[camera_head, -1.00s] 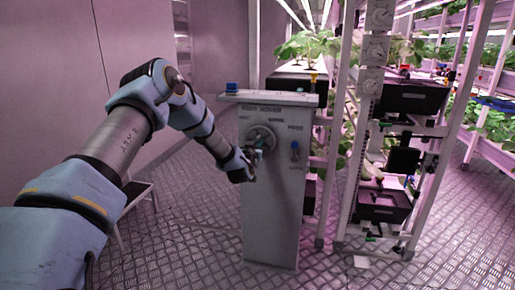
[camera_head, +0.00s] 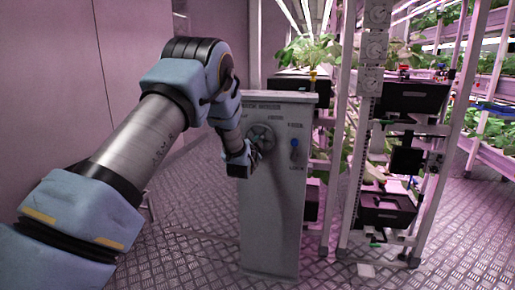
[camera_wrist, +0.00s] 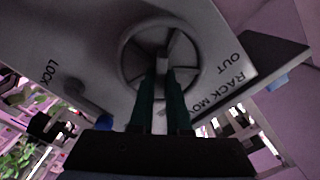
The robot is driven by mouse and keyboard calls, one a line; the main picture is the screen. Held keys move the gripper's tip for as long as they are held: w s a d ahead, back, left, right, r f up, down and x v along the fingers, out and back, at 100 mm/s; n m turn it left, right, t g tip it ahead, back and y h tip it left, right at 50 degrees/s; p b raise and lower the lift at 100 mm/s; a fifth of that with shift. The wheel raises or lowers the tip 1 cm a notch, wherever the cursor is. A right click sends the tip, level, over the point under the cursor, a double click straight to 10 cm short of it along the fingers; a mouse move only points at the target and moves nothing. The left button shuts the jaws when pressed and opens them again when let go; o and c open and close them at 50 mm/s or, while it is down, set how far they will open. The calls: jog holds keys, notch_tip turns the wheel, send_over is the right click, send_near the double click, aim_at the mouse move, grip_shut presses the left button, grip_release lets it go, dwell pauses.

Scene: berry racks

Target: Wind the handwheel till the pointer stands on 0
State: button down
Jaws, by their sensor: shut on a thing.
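The handwheel (camera_head: 262,134) is a grey spoked wheel on the front of a grey post (camera_head: 270,225). It fills the upper middle of the wrist view (camera_wrist: 204,50). My gripper (camera_head: 250,156) is at the wheel's lower part in the head view. In the wrist view its two dark green fingers (camera_wrist: 163,78) reach over the wheel and are shut on a part of it near the middle; which part is hard to tell. White dials (camera_head: 375,48) are on the rack upright to the right; their pointers and figures are too small to read.
A blue-tipped lever (camera_head: 294,143) sits right of the wheel, above a LOCK label. Plant racks with black crates (camera_head: 412,97) stand to the right. The metal floor (camera_head: 200,250) in front is clear. A plain wall is at the left.

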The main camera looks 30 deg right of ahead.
jog(key=shift+f+m+b, duration=0.2)
jog(key=shift+m+b, duration=1.85)
jog(key=shift+m, duration=1.75)
jog(key=c, duration=0.9)
grip_release()
jog(key=shift+s, duration=0.1)
jog(key=v, duration=1)
jog(key=shift+s+a, duration=0.25)
